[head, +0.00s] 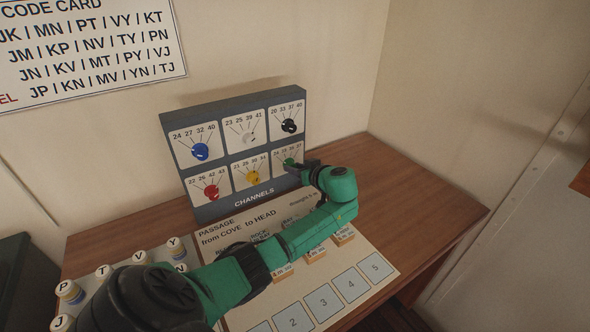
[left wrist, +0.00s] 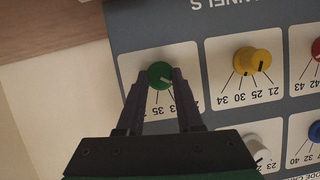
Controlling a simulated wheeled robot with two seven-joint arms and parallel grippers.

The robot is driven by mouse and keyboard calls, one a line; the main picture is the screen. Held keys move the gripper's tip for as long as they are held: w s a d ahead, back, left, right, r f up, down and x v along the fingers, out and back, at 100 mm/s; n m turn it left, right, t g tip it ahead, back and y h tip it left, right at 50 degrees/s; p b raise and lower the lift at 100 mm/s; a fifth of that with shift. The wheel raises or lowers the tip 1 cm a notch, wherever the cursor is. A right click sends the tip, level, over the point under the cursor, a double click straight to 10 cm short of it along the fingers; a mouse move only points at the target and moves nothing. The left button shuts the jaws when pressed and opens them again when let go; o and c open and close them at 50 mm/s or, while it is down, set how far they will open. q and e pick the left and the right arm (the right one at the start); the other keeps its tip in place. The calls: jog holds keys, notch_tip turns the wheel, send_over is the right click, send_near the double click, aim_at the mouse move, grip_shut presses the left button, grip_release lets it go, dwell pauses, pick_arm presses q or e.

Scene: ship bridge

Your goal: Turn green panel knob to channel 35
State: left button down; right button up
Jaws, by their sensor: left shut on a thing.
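The green knob (head: 289,163) is at the bottom right of the grey CHANNELS panel (head: 255,188), partly hidden by my left gripper (head: 297,164). In the left wrist view, upside down, the green knob (left wrist: 160,74) sits between the two dark fingers of my left gripper (left wrist: 160,78), which is shut on it. A small white mark shows on its face. The number 35 is readable on its white plate (left wrist: 190,58); other numbers are partly hidden by the fingers. I cannot tell which number the mark points to. My right gripper is not in view.
The yellow knob (head: 253,177) is beside the green one, and the black knob (head: 289,126) is above it. Blue, white and red knobs are further left. A board with numbered squares (head: 351,284) and lettered pegs (head: 70,291) lie in front. The table's right side is clear.

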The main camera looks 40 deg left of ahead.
pick_arm(q)
jog(key=shift+w+d+f+m+g+y+b, duration=0.1)
jog(key=shift+m+g+y+b, duration=0.65)
jog(key=shift+m+b, duration=0.9)
jog(key=shift+w+a+f+m+g+y+b, duration=0.15)
jog(key=shift+m+g+y+b, duration=0.6)
jog(key=shift+m+b, duration=0.95)
jog(key=shift+w+d+f+m+g+y+b, duration=0.15)
jog(key=shift+m+g+y+b, duration=0.35)
jog(key=shift+m+g+b, duration=1.1)
jog(key=shift+r+m+t+p, duration=0.15)
jog(key=shift+m+t+p, duration=0.2)
jog(key=shift+m+t, duration=0.25)
jog(key=c, duration=0.6)
grip_release()
jog(key=shift+o, duration=0.2)
jog(key=shift+d, duration=0.1)
